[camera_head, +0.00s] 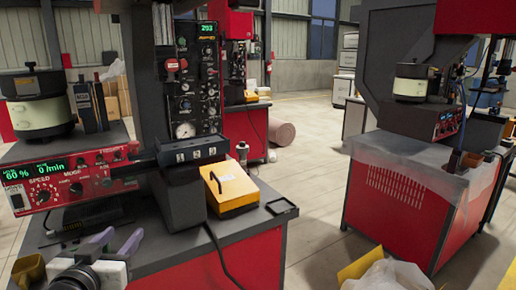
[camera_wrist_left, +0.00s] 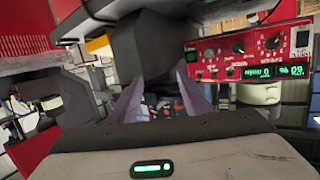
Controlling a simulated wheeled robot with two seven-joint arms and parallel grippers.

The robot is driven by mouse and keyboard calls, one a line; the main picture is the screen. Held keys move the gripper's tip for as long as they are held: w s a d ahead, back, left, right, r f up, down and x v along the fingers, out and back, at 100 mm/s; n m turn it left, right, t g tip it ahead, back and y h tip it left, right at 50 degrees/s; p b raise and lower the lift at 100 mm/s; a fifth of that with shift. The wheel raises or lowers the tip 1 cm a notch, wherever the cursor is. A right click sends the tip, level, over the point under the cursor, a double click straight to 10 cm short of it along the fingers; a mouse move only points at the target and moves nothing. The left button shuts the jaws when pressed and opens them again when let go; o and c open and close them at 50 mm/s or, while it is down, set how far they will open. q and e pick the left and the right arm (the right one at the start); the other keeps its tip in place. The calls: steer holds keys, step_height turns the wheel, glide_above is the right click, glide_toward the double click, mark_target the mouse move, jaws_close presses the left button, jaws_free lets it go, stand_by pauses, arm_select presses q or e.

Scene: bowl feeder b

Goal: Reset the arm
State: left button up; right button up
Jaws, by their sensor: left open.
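My left gripper (camera_head: 119,238) is at the lower left of the head view, in front of the near machine. Its two purple fingers stand apart with nothing between them. The wrist view shows the same open fingers (camera_wrist_left: 164,95), with the scene upside down. The near bowl feeder (camera_head: 40,118), cream with a dark top, stands above the red control panel (camera_head: 75,180) with green digits. The panel also shows in the wrist view (camera_wrist_left: 250,52). My right gripper is in neither view.
A yellow box (camera_head: 229,188) and a small black tray (camera_head: 282,207) are on the red bench (camera_head: 240,255), right of the dark machine column. A second machine on a red base (camera_head: 385,205) stands at the right. Grey floor (camera_head: 315,190) is clear between them.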

arm_select(q)
steer(key=s+d+f+m+g+h, duration=0.1)
steer(key=s+d+f+g, duration=0.15)
steer(key=s+f, duration=0.55)
steer(key=s+d+f+g+h, duration=0.1)
steer(key=s+d+f, duration=0.3)
steer(key=f, duration=0.7)
steer(key=s+d+f+m+g+h, duration=0.1)
steer(key=s+d+f+g, duration=0.15)
steer(key=s+f, duration=0.55)
steer(key=s+d+f+g, duration=0.1)
steer(key=s+d+f, duration=0.3)
steer(key=s+f, duration=0.5)
steer(key=shift+f+h, duration=0.15)
steer(key=shift+h, duration=0.15)
steer(key=shift+w, duration=0.1)
